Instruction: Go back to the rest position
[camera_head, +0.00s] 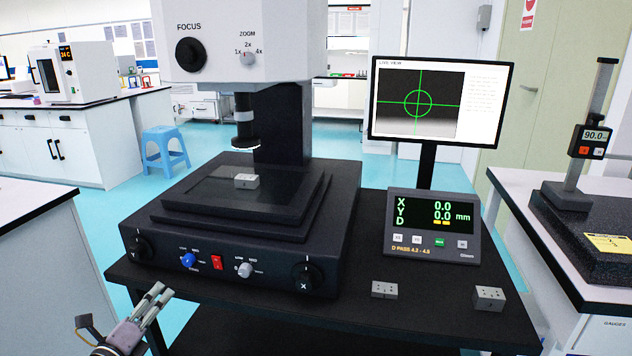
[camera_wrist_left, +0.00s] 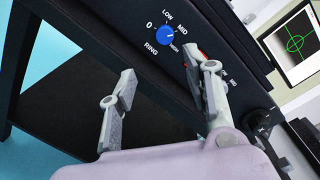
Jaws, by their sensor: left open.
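My left gripper (camera_head: 160,292) is at the lower left of the head view, in front of the measuring microscope's base (camera_head: 215,245). Its two fingers are apart with nothing between them. In the left wrist view the open fingers (camera_wrist_left: 170,78) show before the dark front panel, with the blue RING knob (camera_wrist_left: 166,36) just beyond their tips. I see a gap in the head view between the fingers and the blue knob (camera_head: 188,260). The right gripper is not in view. A small grey block (camera_head: 246,181) lies on the stage plate (camera_head: 290,185).
Two more grey blocks (camera_head: 384,290) (camera_head: 489,298) lie on the black table (camera_head: 430,318) at the right. The readout box (camera_head: 433,226) and monitor (camera_head: 440,102) stand behind them. White benches flank the table. A blue stool (camera_head: 164,145) stands on open floor at the back left.

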